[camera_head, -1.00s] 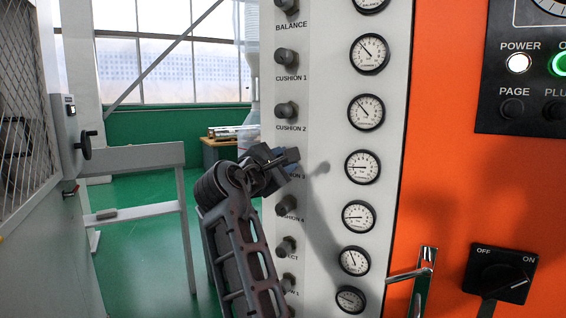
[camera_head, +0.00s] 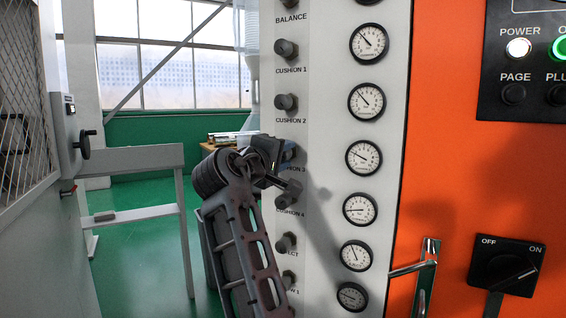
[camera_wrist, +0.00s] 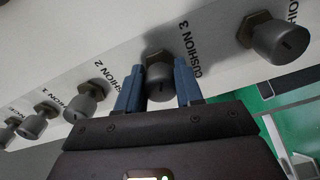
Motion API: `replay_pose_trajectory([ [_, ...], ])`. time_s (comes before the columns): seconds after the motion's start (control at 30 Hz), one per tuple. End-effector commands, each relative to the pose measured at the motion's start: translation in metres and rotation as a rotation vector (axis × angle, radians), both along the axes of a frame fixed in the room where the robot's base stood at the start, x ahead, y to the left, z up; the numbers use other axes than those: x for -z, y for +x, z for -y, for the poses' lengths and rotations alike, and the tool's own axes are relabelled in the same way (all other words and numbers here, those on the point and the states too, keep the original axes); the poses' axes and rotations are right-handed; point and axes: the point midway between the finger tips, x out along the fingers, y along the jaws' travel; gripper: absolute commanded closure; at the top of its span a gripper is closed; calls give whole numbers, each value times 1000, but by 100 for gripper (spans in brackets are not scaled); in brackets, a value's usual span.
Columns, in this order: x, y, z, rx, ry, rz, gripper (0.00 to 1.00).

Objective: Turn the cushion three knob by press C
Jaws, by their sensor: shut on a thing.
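The cushion three knob (camera_wrist: 160,84) is a grey cylinder on a hex nut, on press C's pale panel. In the wrist view it sits between the two blue fingers of my gripper (camera_wrist: 160,74), beside the label "CUSHION 3". My gripper is shut on it. In the head view my gripper (camera_head: 284,153) is at the panel's left column and hides this knob; only part of its label shows. The gauge to its right (camera_head: 363,158) has its needle pointing up and left.
The cushion 2 knob (camera_head: 286,102) is just above and the cushion 4 knob (camera_head: 285,203) just below my gripper. Gauges run down the panel. An orange face with a handle (camera_head: 428,272) and an off-on switch (camera_head: 507,267) lies right.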

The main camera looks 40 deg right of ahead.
Motion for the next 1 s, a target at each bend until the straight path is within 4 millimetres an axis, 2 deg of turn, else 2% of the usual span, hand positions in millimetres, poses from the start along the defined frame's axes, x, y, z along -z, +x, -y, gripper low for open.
replay_pose_trajectory([
  [0.03, 6, -3, 2, 11, 15, 33, 94],
  [0.43, 6, -3, 3, 13, 81, 248, 94],
  [1.0, 6, -3, 3, 14, 97, 297, 94],
])
